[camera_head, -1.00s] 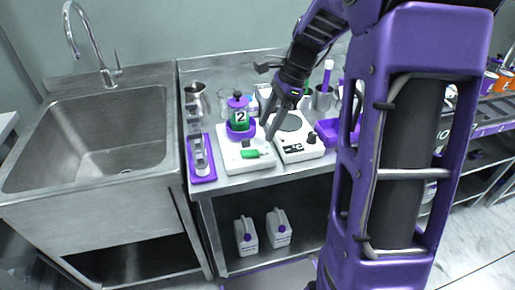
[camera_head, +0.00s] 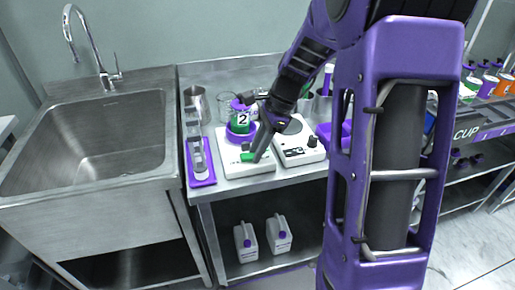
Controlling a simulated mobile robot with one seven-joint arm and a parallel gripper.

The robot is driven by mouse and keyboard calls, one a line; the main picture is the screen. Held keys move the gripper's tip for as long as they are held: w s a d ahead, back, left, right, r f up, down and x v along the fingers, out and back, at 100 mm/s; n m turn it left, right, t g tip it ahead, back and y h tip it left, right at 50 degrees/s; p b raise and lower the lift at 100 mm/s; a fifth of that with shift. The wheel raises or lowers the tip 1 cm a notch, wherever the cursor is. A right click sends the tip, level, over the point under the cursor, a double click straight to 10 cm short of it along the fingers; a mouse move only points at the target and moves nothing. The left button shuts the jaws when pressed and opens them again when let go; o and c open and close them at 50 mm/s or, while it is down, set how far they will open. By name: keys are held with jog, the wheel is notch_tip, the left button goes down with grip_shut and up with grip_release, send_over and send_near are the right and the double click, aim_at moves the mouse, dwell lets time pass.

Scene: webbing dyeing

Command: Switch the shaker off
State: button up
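The shaker (camera_head: 232,181) is a white box with a round purple platform on the left of the bench top. A purple-capped green bottle marked 2 (camera_head: 240,122) stands on the platform. A green switch (camera_head: 249,157) sits on the front of the shaker. My gripper (camera_head: 257,158) points down over the shaker's front, its dark fingertips at the right end of the switch. I cannot tell whether they touch it. The fingers look like one dark bar, so their gap cannot be made out. The arm partly covers the shaker's right side and the bottle.
A second white device (camera_head: 300,151) with a round plate and dark knob stands close on the right. A purple tray (camera_head: 202,178) lies on the left, with a metal jug (camera_head: 197,102) behind it. A sink (camera_head: 90,140) is further left. Two white jugs (camera_head: 279,233) stand on the lower shelf.

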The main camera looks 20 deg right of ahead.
grip_shut()
jog(key=r+h+p, duration=0.1)
jog(key=p, duration=0.2)
jog(key=shift+a, duration=0.3)
jog(key=shift+a+f+h+p, duration=0.1)
jog(key=shift+a+h+p, duration=0.15)
jog(key=shift+h+p, duration=0.9)
jog(key=shift+f+h+p, duration=0.1)
jog(key=shift+h+p, duration=0.2)
jog(key=shift+h, duration=0.25)
jog(key=o, duration=0.6)
grip_release()
jog(key=shift+o, duration=0.2)
